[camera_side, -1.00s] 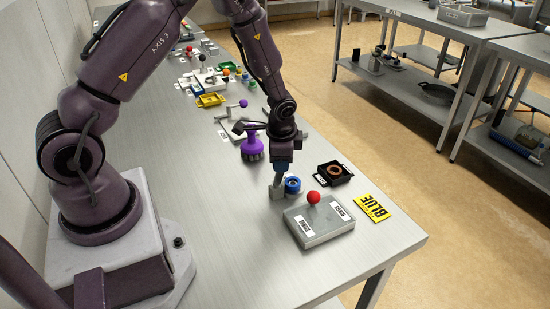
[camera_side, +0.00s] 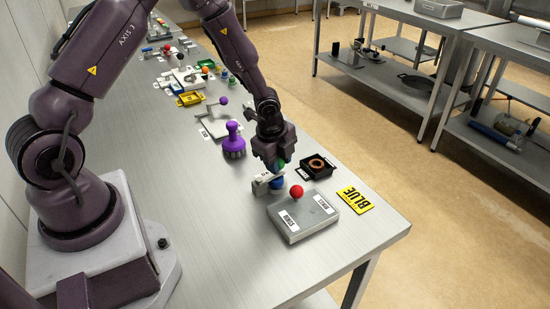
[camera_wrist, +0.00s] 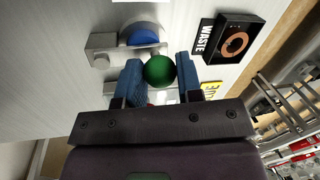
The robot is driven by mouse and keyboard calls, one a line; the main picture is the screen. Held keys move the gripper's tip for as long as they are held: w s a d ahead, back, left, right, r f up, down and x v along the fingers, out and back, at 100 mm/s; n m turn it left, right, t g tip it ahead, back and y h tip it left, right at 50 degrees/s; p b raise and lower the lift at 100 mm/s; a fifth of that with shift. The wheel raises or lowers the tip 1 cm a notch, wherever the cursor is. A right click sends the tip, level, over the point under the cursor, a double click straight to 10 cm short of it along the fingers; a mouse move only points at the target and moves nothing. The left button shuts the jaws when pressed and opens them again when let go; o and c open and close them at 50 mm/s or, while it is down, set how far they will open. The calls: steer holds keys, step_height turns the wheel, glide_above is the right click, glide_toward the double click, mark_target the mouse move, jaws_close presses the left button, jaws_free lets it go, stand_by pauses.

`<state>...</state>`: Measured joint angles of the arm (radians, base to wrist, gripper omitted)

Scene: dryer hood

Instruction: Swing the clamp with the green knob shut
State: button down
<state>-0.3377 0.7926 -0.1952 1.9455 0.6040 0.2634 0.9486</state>
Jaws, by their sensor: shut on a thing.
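The green knob (camera_wrist: 159,71) sits between the two blue fingertips of my gripper (camera_wrist: 160,75) in the wrist view, and the fingers are shut on it. In the side view the knob (camera_side: 281,162) shows just under my gripper (camera_side: 276,163). The clamp's grey metal body (camera_side: 262,184) is below the gripper, beside a round blue part (camera_side: 277,183). In the wrist view the grey clamp block (camera_wrist: 102,50) and a grey bar lie beside the blue part (camera_wrist: 140,37). The fingers hide part of the clamp arm, so I cannot tell its exact angle.
A grey box with a red knob (camera_side: 296,191) stands close in front. A purple knobbed part (camera_side: 233,141) stands behind left. The table's front left is clear.

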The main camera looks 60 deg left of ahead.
mark_target(271, 178)
steer(key=shift+d+r+m, duration=0.1)
steer(key=shift+d+m, duration=0.1)
steer(key=shift+m, duration=0.2)
steer(key=c, duration=0.8)
jaws_free()
steer(key=r, duration=0.4)
steer(key=s+r, duration=0.1)
steer(key=r, duration=0.3)
steer(key=s+r, duration=0.1)
steer(key=r, duration=0.3)
steer(key=shift+s+d+r, duration=0.25)
steer(key=shift+d+r, duration=0.05)
